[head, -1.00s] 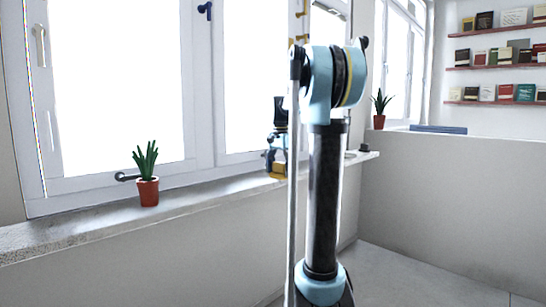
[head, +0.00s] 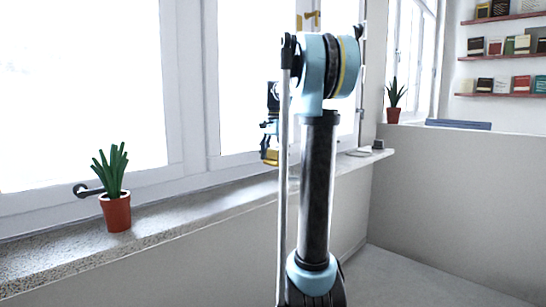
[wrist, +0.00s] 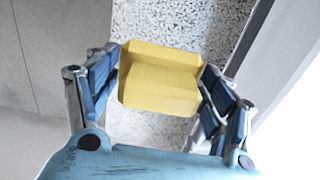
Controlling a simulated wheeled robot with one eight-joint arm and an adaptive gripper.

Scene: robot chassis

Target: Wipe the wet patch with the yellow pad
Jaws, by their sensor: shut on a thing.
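The yellow pad (wrist: 160,80) is between the blue fingers of my gripper (wrist: 160,86) in the wrist view, with a finger against each side. In the head view the pad (head: 270,157) shows small at the bottom of my gripper (head: 269,150), left of my arm's column. The pad appears above the speckled stone window sill (wrist: 178,22), with a gap below it in the head view. I cannot make out the wet patch in either view; my arm and the pad hide part of the sill.
A potted plant (head: 115,190) stands on the near left of the sill (head: 165,225), by the window handle. A small dark object (head: 377,144) sits at the sill's far end. Window frames rise close behind the sill. A low wall (head: 450,200) stands at right.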

